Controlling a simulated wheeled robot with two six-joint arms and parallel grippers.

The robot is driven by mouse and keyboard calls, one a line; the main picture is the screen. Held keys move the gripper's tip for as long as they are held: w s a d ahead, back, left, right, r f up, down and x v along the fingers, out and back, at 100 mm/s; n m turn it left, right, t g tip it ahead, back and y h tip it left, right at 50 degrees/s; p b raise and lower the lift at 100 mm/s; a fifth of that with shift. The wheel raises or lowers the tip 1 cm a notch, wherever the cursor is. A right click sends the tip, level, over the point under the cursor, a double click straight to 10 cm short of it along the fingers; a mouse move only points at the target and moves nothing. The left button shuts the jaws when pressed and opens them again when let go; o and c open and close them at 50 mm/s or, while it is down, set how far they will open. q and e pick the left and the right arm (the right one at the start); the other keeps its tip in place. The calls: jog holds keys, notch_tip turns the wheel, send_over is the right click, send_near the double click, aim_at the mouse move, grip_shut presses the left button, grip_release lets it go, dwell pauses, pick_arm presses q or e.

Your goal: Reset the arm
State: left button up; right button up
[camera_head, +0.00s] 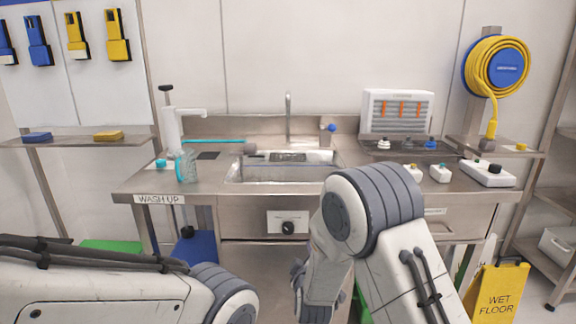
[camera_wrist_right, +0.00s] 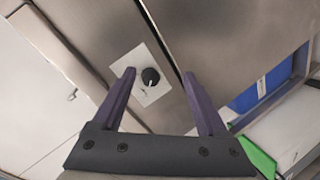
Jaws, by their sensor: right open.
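My right arm comes in from the lower right in the head view, and its gripper (camera_head: 312,298) hangs low in front of the sink unit, partly hidden by the arm. In the right wrist view my right gripper (camera_wrist_right: 158,88) is open, with two purple fingers apart and nothing between them. Beyond the fingers is a black knob (camera_wrist_right: 151,77) on a white plate on the steel front; the knob also shows in the head view (camera_head: 288,227). My left arm lies across the lower left of the head view; its gripper is out of view.
A steel counter (camera_head: 240,205) with a sink (camera_head: 285,172) stands ahead. A glass (camera_head: 186,166) and small white devices (camera_head: 488,173) stand on it. A yellow wet floor sign (camera_head: 498,293) is at lower right. A blue bin (camera_head: 195,250) sits under the counter.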

jog(key=s+d+m+g, duration=0.6)
jog(key=s+d, duration=0.1)
jog(key=s, duration=0.6)
jog(key=s+d+m+g, duration=0.6)
jog(key=s+d, duration=0.2)
jog(key=s, duration=0.5)
jog(key=s+a+r+n+g, duration=0.1)
jog(key=s+a+r+n, duration=0.25)
jog(key=s+a, duration=0.35)
jog(key=s+a+r+n+g, duration=0.1)
jog(key=s+a+r+n, duration=0.2)
jog(key=s+a+n, duration=0.3)
notch_tip(320, 180, up, 21)
jog(key=a+m+p, duration=0.1)
jog(key=p, duration=1.9)
jog(key=shift+f+m+y+p, duration=0.15)
jog(key=shift+m+y+p, duration=0.15)
jog(key=shift+m, duration=0.05)
